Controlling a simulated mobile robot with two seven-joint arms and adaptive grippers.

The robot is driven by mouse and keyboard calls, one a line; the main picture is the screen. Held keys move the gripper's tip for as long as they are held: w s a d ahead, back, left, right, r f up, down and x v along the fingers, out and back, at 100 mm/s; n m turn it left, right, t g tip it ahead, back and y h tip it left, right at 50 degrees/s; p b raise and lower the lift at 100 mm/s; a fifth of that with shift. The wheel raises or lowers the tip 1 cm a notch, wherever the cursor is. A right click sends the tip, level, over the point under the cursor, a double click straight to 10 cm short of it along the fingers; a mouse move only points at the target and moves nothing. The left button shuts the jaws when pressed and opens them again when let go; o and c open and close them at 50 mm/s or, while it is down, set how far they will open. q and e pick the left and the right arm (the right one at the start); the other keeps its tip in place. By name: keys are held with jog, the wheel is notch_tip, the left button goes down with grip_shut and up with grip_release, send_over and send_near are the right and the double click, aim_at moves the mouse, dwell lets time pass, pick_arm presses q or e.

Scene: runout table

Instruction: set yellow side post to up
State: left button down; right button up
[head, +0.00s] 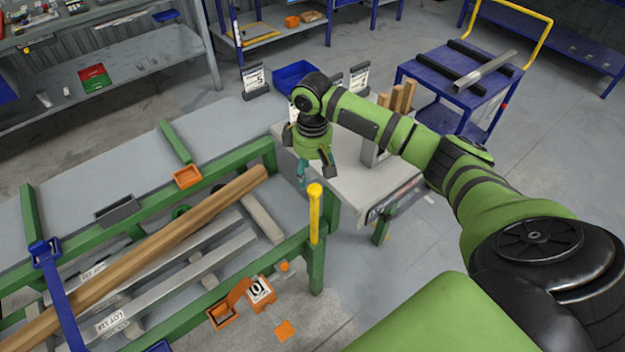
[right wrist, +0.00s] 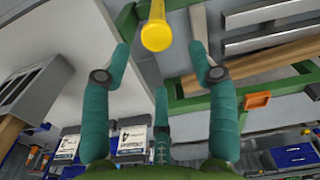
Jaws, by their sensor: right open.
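The yellow side post (head: 315,214) is at the near right corner of the green runout frame. It looks upright in the head view, with its round cap on top. In the right wrist view the post (right wrist: 156,30) shows nearly end-on, cap towards the camera, beyond the fingertips and between them. My right gripper (head: 303,176) is above and just left of the post in the head view, pointing down. Its teal fingers (right wrist: 159,60) are spread and empty, and they look apart from the post. My left gripper is not in view.
A wooden beam (head: 160,243) and grey metal bars (head: 172,277) lie on the frame. A blue arm (head: 65,300) crosses the frame at left. An orange bin (head: 222,315) sits below the near rail. A blue cart (head: 458,88) stands at back right.

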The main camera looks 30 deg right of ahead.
notch_tip(320, 180, up, 7)
jog(key=shift+a+f, duration=0.1)
jog(key=shift+f, duration=0.05)
dwell(0.5)
